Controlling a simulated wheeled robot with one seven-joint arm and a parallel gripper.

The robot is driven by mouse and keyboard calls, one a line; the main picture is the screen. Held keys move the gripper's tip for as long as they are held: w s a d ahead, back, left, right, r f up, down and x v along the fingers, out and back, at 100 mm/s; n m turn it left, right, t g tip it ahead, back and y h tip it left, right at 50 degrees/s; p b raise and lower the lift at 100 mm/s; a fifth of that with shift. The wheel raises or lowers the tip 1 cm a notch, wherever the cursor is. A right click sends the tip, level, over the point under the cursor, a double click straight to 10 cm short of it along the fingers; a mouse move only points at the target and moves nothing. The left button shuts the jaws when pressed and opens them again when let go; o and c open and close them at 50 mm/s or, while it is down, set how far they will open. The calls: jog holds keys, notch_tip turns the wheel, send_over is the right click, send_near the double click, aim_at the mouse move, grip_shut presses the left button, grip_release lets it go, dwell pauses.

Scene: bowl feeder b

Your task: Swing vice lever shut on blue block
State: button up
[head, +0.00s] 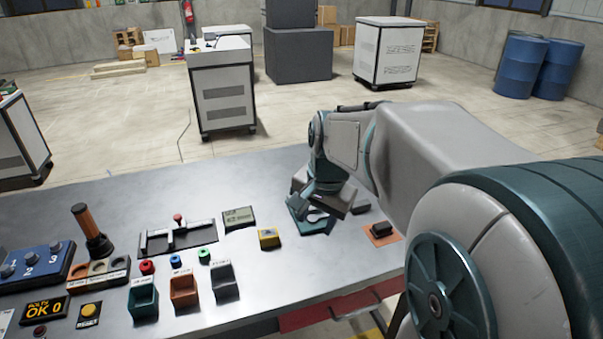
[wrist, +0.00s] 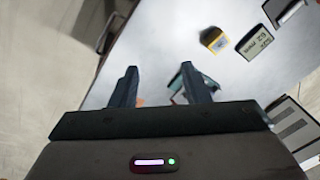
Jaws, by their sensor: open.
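My gripper (head: 322,200) hangs low over the right part of the grey bench. In the wrist view its two dark fingers (wrist: 160,67) are apart, with nothing held between them. A teal fixture (head: 311,224) with a pale rounded part lies on the bench under the gripper; it looks like the vice. My gripper covers much of it. In the wrist view a piece of it (wrist: 207,82) shows beside the right finger. I cannot make out the lever or the blue block clearly, nor whether a finger touches anything.
A yellow box (head: 268,238) and a small display (head: 238,217) stand left of the teal fixture. A black part on an orange pad (head: 382,232) lies to its right. Coloured bins (head: 184,291), a slide rail (head: 178,240) and an upright orange-handled tool (head: 90,228) are further left.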

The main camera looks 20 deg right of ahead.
jog(key=w+d+f+m+y, duration=0.2)
jog(key=w+d+m, duration=0.7)
jog(key=d, duration=0.1)
jog(key=w+d+f+m+y, duration=0.1)
jog(key=w+d+f+m, duration=0.1)
jog(key=w+d+m, duration=0.65)
jog(key=shift+t, duration=0.4)
jog(key=x, duration=1.3)
jog(key=shift+w+d+f, duration=0.2)
jog(key=shift+w, duration=0.1)
jog(key=c, duration=0.9)
